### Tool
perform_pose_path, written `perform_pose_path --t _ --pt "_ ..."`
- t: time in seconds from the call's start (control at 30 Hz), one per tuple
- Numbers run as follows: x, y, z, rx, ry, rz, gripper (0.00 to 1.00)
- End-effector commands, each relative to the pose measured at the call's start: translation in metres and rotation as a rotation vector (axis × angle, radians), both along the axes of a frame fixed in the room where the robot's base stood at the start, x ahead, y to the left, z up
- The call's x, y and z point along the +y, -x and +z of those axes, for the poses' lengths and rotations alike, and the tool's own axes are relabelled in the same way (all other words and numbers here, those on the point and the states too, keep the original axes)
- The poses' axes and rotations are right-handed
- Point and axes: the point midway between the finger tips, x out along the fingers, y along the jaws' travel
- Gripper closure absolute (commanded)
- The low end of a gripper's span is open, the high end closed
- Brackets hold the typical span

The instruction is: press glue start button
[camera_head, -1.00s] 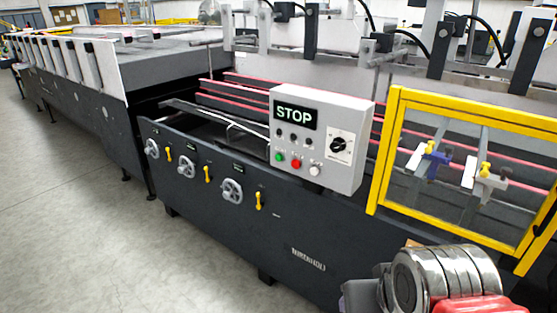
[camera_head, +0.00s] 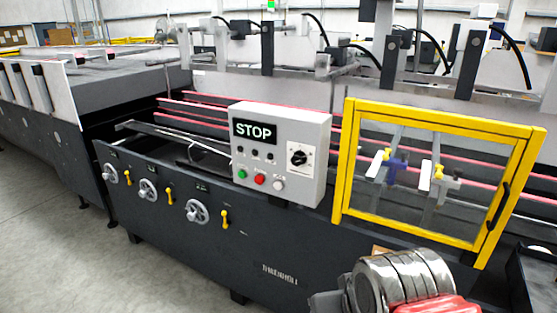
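A light grey control box (camera_head: 318,160) is mounted on the front of the dark folder gluer (camera_head: 160,228). Its display (camera_head: 254,131) reads STOP. Below the display are several small dark buttons. Under them sit a green button (camera_head: 242,174), a red button (camera_head: 260,181) and a white button (camera_head: 278,185). A black rotary knob (camera_head: 299,158) is on the box's right side. No label naming a glue start button is readable. Part of my arm shows at the bottom right, below and right of the box. My gripper's fingers are not visible.
A yellow-framed clear guard (camera_head: 440,125) stands right of the box. Handwheels (camera_head: 197,211) and yellow levers (camera_head: 225,219) stick out from the machine's front, left of the box. Bare concrete floor (camera_head: 60,260) lies at the lower left.

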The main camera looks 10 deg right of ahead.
Motion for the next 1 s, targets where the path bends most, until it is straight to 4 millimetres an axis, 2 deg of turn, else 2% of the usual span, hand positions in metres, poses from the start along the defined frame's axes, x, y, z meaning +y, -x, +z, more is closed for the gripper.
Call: perform_pose_path --t 0.17,0.8,1.0 --pt "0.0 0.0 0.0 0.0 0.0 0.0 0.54" --pt "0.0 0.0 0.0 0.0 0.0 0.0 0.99" --pt "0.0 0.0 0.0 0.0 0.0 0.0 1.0"
